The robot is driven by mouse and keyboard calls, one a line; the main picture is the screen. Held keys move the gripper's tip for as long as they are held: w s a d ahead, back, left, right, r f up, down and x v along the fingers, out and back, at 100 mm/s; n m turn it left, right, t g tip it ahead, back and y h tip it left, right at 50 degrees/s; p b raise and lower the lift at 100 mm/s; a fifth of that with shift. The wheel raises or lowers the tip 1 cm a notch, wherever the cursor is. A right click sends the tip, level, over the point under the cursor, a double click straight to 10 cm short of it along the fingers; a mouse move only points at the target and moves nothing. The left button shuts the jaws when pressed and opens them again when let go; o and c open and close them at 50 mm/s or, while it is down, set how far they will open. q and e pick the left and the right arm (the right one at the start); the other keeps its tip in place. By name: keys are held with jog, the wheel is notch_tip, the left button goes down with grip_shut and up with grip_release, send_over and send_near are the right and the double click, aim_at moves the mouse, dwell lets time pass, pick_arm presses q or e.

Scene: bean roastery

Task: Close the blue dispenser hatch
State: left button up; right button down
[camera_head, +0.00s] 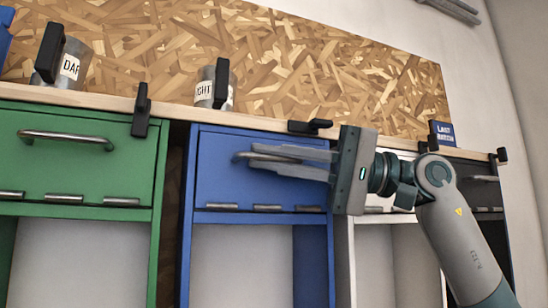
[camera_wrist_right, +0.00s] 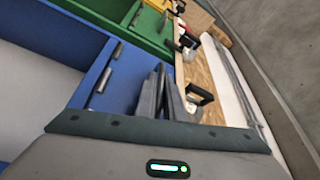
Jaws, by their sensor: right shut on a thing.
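The blue dispenser hatch (camera_head: 222,182) stands upright, or nearly so, in its blue frame, with hinges along its bottom edge. I cannot tell whether it is fully flush. My right gripper (camera_head: 268,160) is shut on the hatch's metal bar handle (camera_head: 241,156), reaching in from the right. In the right wrist view my fingers (camera_wrist_right: 163,84) lie close together over the blue hatch (camera_wrist_right: 122,84) and hide the handle. The black latch (camera_head: 310,127) above the blue hatch lies sideways along the wooden ledge. My left gripper is not in view.
A green hatch (camera_head: 85,165) on the left has its black latch (camera_head: 140,110) hanging upright over its top edge. White and dark dispensers (camera_head: 488,192) stand to the right, partly behind my arm. Labelled canisters (camera_head: 205,94) stand on the wooden ledge (camera_head: 265,123).

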jog(key=c, duration=1.9)
grip_release()
jog(key=shift+o, duration=0.2)
jog(key=shift+d, duration=0.1)
jog(key=shift+d+f+b, duration=0.2)
jog(key=shift+d+b, duration=0.25)
jog(key=shift+d, duration=0.1)
jog(key=d+f+b, duration=0.2)
jog(key=d+b, duration=0.3)
jog(key=d, duration=1.1)
jog(key=shift+w+b, duration=0.15)
jog(key=shift+b, duration=0.15)
jog(key=shift+f, duration=0.15)
